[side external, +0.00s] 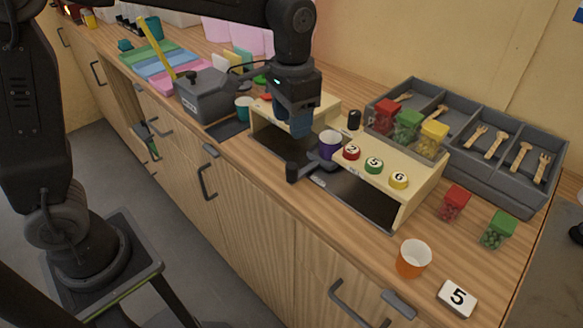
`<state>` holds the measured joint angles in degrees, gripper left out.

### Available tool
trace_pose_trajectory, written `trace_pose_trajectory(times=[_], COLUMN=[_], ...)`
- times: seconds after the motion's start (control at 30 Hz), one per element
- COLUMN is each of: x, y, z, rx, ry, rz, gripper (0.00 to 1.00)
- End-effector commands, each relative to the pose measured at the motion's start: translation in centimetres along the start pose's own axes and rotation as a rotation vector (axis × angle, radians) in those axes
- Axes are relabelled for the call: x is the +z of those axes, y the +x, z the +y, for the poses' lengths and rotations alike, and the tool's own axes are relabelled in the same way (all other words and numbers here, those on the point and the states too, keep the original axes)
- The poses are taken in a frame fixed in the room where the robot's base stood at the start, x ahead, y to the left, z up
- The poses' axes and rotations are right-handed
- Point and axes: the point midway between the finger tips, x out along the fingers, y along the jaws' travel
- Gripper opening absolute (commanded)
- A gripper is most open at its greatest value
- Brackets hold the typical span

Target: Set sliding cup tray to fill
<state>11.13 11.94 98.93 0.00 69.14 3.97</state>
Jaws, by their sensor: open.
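The sliding cup tray (320,169) is a small dark grey carriage on a dark track that runs along the front of a cream dispenser stand (408,188). A purple cup (329,146) stands on or just behind it, near the middle of the stand. A dark handle (297,173) sticks out from the tray toward the front edge. My gripper (298,133) points down above the track, up and left of the cup and handle. It is open and seems to hold nothing. Small lettering on the stand is too small to read surely.
Red 2, green 5 and yellow 6 buttons (373,166) sit on the stand, below red, green and yellow sweet boxes (408,125). A grey cutlery tray (480,145) stands behind.

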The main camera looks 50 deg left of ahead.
Motion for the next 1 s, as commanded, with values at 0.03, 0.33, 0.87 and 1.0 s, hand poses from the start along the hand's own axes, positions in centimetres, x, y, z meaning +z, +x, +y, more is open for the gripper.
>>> trace_pose_trajectory(times=[0.03,0.33,0.87,1.0], x=[0.1,0.2,0.1,0.1], y=[0.8,7.0,12.6,12.7], z=[0.0,0.0,-0.1,-0.1], rx=[0.000,0.000,-0.001,-0.001], ry=[-0.001,-0.002,-0.003,-0.003], rz=[-0.004,-0.006,0.001,0.001], gripper=[0.52,0.52,0.52,0.52])
